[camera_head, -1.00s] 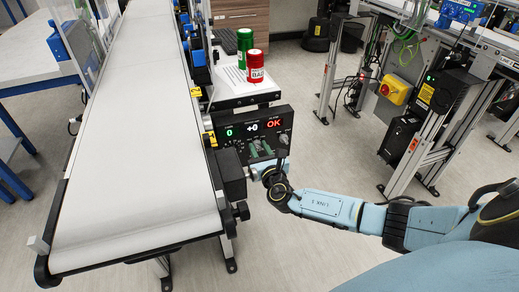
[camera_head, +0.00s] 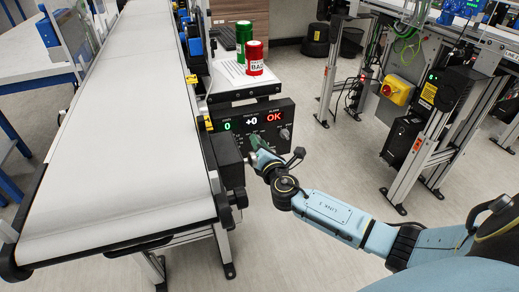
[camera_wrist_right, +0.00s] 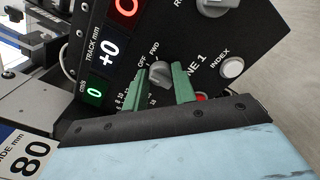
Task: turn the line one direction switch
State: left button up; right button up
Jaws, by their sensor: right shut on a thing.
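The dark control panel (camera_head: 240,124) stands beside the belt's right edge and shows a green 0, a white +0 and a red OK. In the right wrist view the panel (camera_wrist_right: 135,50) appears tilted. The grey line one direction switch (camera_wrist_right: 160,73) is a small knob near the OFF and FWD marks. My right gripper (camera_wrist_right: 164,84) has its green fingers on either side of this knob and is shut on it. In the head view the right gripper (camera_head: 259,151) reaches the panel's lower part and hides the switch. My left gripper is not in view.
A white conveyor belt (camera_head: 125,130) runs along the left. A green can (camera_head: 244,38) and a red BAD can (camera_head: 254,60) stand on a shelf behind the panel. A white INDEX button (camera_wrist_right: 232,66) and a larger grey knob (camera_wrist_right: 212,5) are near the gripper.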

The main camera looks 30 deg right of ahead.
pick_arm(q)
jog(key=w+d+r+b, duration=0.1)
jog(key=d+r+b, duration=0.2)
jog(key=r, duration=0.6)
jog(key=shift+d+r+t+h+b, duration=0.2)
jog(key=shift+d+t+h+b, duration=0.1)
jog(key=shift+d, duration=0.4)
pick_arm(e)
jog(key=shift+f+m, duration=0.1)
jog(key=shift+m, duration=4.3)
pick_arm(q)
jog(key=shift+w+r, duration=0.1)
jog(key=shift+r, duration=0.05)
pick_arm(e)
jog(key=o, duration=1)
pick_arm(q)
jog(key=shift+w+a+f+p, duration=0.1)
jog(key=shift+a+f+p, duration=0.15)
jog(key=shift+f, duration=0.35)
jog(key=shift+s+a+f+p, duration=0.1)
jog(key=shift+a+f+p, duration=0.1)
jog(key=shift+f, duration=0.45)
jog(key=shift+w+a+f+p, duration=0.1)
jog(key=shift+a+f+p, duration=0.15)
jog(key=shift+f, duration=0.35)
pick_arm(e)
jog(key=shift+v, duration=6.75)
